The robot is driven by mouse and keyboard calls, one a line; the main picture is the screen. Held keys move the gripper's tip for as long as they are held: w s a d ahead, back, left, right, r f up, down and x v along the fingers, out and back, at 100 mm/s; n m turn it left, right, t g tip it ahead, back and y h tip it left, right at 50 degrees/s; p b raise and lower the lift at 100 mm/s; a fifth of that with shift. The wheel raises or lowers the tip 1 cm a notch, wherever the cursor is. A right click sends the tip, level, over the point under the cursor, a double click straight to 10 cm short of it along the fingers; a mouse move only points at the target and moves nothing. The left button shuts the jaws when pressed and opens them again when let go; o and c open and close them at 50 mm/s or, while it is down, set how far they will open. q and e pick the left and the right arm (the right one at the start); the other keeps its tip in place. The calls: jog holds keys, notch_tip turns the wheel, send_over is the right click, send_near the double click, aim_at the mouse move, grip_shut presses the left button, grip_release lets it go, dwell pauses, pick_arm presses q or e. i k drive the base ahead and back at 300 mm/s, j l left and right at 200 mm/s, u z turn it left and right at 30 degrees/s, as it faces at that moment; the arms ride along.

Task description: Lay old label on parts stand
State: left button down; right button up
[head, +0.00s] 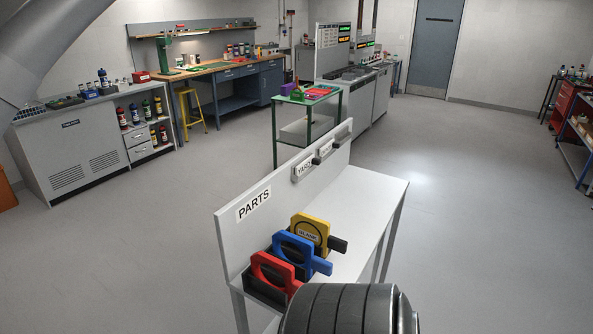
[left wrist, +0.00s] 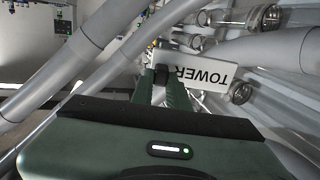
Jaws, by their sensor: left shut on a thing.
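A white label plate reading TOWER (left wrist: 208,76) shows upside down in the left wrist view. My left gripper (left wrist: 168,84) is shut on the plate's near left edge. Grey tubes lie close around the plate, and I cannot tell whether it still touches them. The parts stand (head: 362,205) is in the head view, a pale bench with a PARTS sign (head: 254,204) on its back panel. Two small white labels (head: 304,168) sit in holders on that panel. My left gripper and the TOWER label are not seen in the head view. My right gripper is in neither view.
Red (head: 270,269), blue (head: 293,249) and yellow (head: 312,229) gate plates stand in a dark rack on the stand's near end. The stand's far top is bare. A green cart (head: 275,135) stands behind it. The floor to the right is open.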

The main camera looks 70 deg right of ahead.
aim_at(353, 217)
jog(key=k+l+z, duration=0.1)
jog(key=l, duration=0.3)
jog(key=k+l, duration=0.2)
jog(key=l, duration=0.2)
jog(key=k+l+z, duration=0.15)
jog(key=l, duration=0.25)
jog(key=k+l+z, duration=0.1)
jog(key=l, duration=0.35)
jog(key=k+l+z, duration=0.1)
jog(key=l, duration=0.75)
jog(key=k+l, duration=0.1)
jog(key=l, duration=0.35)
jog(key=k+l, duration=0.1)
jog(key=l, duration=0.3)
jog(key=k+l, duration=0.1)
jog(key=l, duration=0.35)
jog(key=k+l, duration=0.1)
jog(key=l, duration=0.3)
jog(key=k+l, duration=0.15)
jog(key=l, duration=0.3)
jog(key=z, duration=0.05)
